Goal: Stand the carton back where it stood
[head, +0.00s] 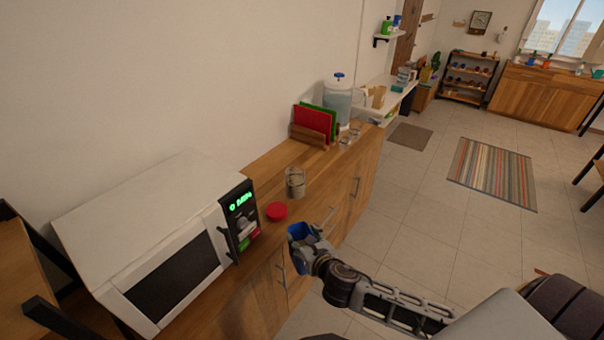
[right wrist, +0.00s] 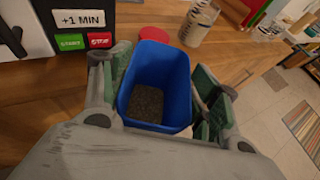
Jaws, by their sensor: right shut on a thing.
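The blue carton (head: 297,231) is at the front edge of the wooden counter. In the right wrist view the carton (right wrist: 158,75) is open at the top, with dark grainy stuff low inside. My right gripper (head: 305,240) is shut on it, with green-padded fingers on either side of it. The carton looks about upright; whether its base touches the counter is hidden. My left gripper is not in view.
A red lid (head: 277,211) and an open glass jar (head: 295,183) are on the counter just behind the carton. A white microwave (head: 150,220) stands to the left. Red and green boards (head: 315,118) and a water dispenser (head: 340,97) stand farther back. Bare counter (head: 330,165) lies beyond the jar.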

